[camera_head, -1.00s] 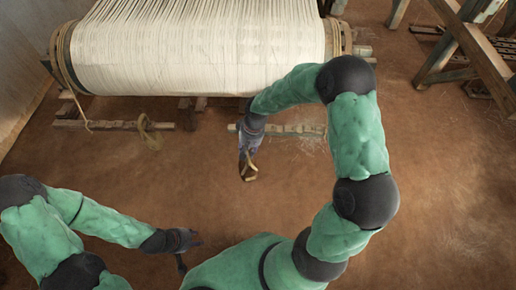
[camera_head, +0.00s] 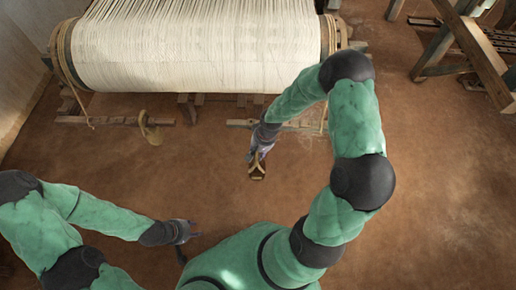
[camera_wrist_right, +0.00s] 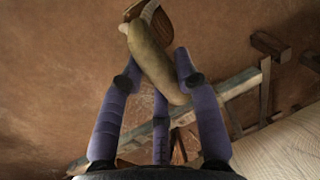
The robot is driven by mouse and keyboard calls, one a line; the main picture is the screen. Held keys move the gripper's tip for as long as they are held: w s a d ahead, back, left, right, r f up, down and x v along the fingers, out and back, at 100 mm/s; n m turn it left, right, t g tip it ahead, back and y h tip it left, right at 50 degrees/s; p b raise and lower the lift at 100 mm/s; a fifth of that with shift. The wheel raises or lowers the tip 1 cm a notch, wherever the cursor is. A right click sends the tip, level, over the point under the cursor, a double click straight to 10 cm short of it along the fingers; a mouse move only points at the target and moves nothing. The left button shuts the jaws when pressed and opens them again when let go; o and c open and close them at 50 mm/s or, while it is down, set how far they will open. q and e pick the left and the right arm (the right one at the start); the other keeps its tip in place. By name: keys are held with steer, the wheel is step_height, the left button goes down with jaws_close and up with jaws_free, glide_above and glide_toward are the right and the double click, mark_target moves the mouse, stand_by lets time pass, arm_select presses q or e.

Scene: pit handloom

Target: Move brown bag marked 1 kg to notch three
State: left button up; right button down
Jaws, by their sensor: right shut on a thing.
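My right gripper (camera_head: 258,160) is shut on a tan, cord-like part of a brown thing (camera_head: 258,172), likely the bag, and holds it in front of the loom. In the right wrist view, the right gripper's purple fingers (camera_wrist_right: 158,90) close around the thick tan part (camera_wrist_right: 148,52). A darker brown end with a pale patch shows at the top edge. No 1 kg mark is readable. My left gripper (camera_head: 184,238) is at the lower left, apart from the bag; its finger opening is unclear. Notch three cannot be made out.
The loom's wide roll of white warp (camera_head: 200,50) spans the back. Low wooden bars lie under it, at left (camera_head: 110,120) and right (camera_head: 290,126). A tan rope loop (camera_head: 150,128) hangs by the left bar. A wooden frame (camera_head: 460,50) stands at right. The brown floor between is clear.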

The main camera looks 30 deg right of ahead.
steer(key=shift+s+a+b, duration=0.3)
steer(key=shift+s+a, duration=0.05)
steer(key=shift+s, duration=0.2)
steer(key=shift+s+a+b, duration=0.25)
steer(key=shift+s+a, duration=0.1)
steer(key=shift+s, duration=0.2)
steer(key=s+a+r+b, duration=0.1)
steer(key=s+a+b, duration=0.3)
steer(key=s, duration=0.4)
steer(key=shift+s+a, duration=0.15)
steer(key=shift+a, duration=0.4)
steer(key=shift+r, duration=0.1)
